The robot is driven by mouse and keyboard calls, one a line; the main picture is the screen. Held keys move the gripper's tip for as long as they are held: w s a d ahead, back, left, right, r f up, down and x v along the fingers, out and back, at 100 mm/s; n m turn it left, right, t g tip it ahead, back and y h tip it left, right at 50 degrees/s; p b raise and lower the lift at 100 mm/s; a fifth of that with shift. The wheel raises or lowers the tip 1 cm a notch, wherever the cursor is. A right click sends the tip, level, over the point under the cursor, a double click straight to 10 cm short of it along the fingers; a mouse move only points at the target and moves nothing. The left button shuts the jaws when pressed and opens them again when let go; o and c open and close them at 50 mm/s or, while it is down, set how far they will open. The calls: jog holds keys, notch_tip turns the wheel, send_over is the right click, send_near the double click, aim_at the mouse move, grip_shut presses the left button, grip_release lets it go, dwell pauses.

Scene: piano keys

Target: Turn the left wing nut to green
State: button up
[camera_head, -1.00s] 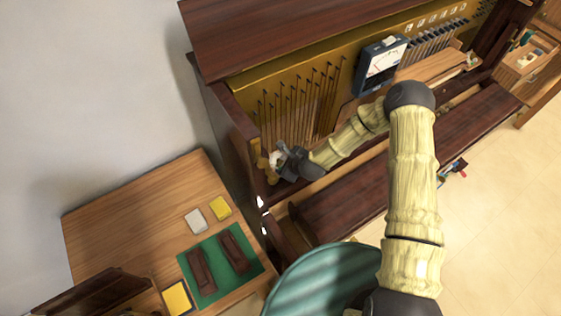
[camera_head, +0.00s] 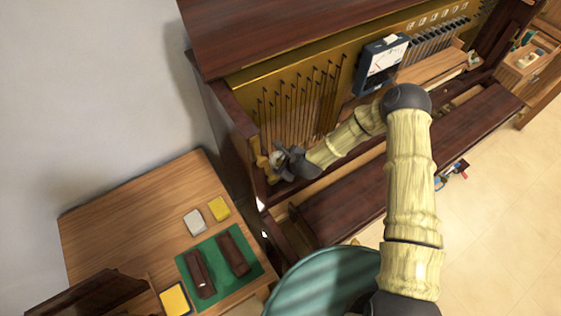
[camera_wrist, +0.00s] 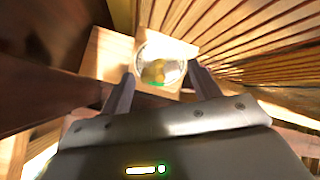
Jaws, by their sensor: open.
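My gripper (camera_wrist: 159,73) is open, its two fingers standing on either side of a round, shiny-rimmed fitting with a yellow wing nut (camera_wrist: 157,70) inside it. A small green patch shows at the lower edge of the fitting. I cannot tell whether the fingers touch the nut. In the head view, my gripper (camera_head: 277,160) is at the left end of the piano's open front, beside a gold-coloured part (camera_head: 262,162). The wing nut itself is too small or hidden to make out there.
Piano strings and wooden parts (camera_head: 298,108) rise close behind my gripper. A dark side wall (camera_head: 222,112) stands to its left. A meter (camera_head: 382,62) sits further right. A wooden table (camera_head: 130,205) with a green mat (camera_head: 212,292) stands at lower left.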

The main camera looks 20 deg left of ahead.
jog(key=shift+b+x, duration=0.5)
jog(key=shift+x, duration=0.25)
jog(key=shift+s+d+r+p, duration=0.25)
jog(key=shift+d+r+p, duration=0.1)
jog(key=shift+r, duration=0.1)
dwell(0.4)
jog(key=shift+c, duration=0.2)
jog(key=c, duration=0.7)
